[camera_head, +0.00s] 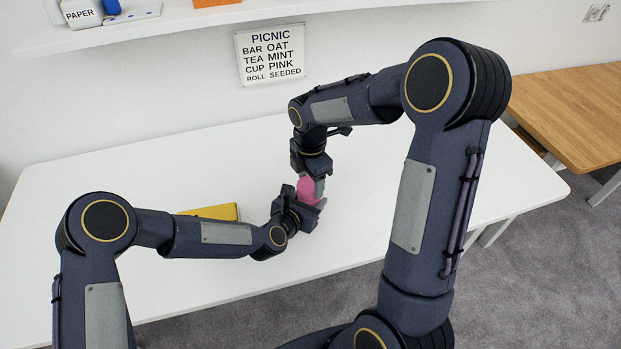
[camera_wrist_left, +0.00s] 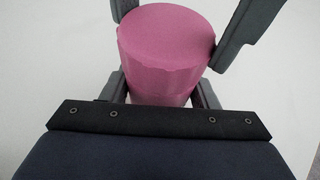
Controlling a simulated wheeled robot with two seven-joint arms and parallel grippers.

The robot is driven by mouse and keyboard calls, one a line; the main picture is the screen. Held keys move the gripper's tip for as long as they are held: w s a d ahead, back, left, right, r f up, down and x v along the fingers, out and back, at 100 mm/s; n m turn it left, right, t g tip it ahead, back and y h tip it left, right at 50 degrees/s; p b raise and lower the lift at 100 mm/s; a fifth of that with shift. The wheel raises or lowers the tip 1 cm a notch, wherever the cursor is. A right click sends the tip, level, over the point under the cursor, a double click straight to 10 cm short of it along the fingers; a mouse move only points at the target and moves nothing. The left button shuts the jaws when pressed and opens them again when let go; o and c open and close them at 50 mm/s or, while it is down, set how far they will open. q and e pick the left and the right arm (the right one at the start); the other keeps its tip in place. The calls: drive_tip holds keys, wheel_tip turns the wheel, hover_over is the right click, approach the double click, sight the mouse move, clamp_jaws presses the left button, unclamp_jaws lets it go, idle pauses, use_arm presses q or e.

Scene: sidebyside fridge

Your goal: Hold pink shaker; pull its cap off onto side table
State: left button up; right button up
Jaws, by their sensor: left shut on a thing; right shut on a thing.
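The pink shaker (camera_head: 307,189) is held above the white table, between my two grippers. My left gripper (camera_head: 314,203) is shut on its body from the left. My right gripper (camera_head: 317,184) comes from above and is shut at its upper end. In the left wrist view the shaker (camera_wrist_left: 160,85) fills the middle, with a flat pink face toward the camera. Fingers of the right gripper (camera_wrist_left: 180,30) stand on both sides of that end. The cap is the same pink, and I cannot make out a clear gap below it. The wooden side table (camera_head: 575,110) stands at the right.
The white table (camera_head: 140,290) is mostly clear. A yellow flat object (camera_head: 215,212) lies on it behind my left forearm. A wall sign (camera_head: 270,53) and a shelf (camera_head: 180,25) are at the back. The visible side table top is bare.

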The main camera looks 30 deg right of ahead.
sight(310, 184)
drive_tip(key=shift+r, duration=0.1)
idle(0.7)
drive_tip(key=shift+r, duration=2)
drive_tip(key=shift+r, duration=2)
